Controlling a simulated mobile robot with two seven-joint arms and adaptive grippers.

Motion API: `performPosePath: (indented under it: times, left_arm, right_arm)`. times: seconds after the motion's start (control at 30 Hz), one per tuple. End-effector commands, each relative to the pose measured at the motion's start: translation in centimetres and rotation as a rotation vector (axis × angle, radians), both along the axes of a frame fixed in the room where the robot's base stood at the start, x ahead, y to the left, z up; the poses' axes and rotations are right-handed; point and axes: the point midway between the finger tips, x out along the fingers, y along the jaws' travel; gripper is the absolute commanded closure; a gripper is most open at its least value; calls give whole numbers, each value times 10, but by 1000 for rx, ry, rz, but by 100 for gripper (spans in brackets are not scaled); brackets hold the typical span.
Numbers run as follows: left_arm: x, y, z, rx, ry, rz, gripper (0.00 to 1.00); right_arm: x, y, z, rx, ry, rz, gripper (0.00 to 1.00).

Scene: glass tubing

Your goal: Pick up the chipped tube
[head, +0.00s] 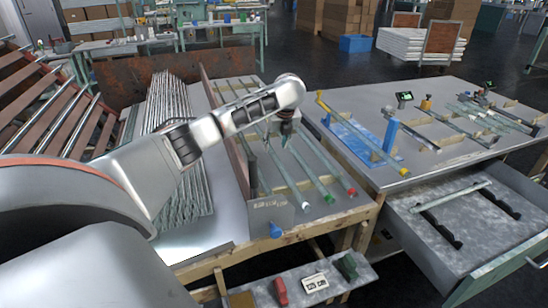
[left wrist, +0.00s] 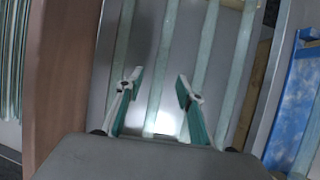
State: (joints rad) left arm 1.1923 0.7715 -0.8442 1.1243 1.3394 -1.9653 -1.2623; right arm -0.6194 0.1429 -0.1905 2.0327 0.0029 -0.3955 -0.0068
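Several long pale glass tubes lie side by side on the middle table. In the head view their near ends are coloured: one white (head: 303,206), one green (head: 328,198), one red (head: 350,191). I cannot make out a chip on any of them, so I cannot tell which is the chipped tube. My left gripper (head: 287,132) hangs over these tubes, pointing down. In the left wrist view my left gripper (left wrist: 159,88) is open and empty, with one tube (left wrist: 164,55) showing between its fingers and others on either side. My right gripper is not in view.
A brown upright divider (head: 225,130) separates these tubes from a stack of thin rods (head: 178,130) at left. An open grey drawer (head: 470,262) holds a tube. A low shelf carries small coloured items.

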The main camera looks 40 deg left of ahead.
Motion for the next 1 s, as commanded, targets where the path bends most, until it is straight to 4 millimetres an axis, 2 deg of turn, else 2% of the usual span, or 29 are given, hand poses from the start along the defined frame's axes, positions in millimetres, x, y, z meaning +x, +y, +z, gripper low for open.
performPosePath:
  times: [0.03, 0.17, 0.4, 0.5, 0.73, 0.87, 0.9, 1.0]
  left_arm:
    - [1, 2, -8, 1, 3, 0, 63]
    - [3, 6, -15, 1, 3, 3, 63]
    - [9, 18, -50, 2, 10, 2, 63]
    - [11, 22, -56, 2, 6, 2, 63]
    - [13, 22, -51, 2, 0, 1, 63]
    - [13, 22, -51, 2, 0, 0, 96]
    - [12, 22, -51, 2, 0, 0, 100]
    - [13, 22, -51, 2, 0, 0, 100]
  right_arm:
    - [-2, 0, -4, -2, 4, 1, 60]
    - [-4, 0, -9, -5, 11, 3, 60]
    - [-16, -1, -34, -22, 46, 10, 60]
    - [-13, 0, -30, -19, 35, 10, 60]
    - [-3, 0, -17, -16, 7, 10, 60]
    - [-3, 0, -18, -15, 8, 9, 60]
    - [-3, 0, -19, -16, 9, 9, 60]
    - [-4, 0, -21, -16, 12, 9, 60]
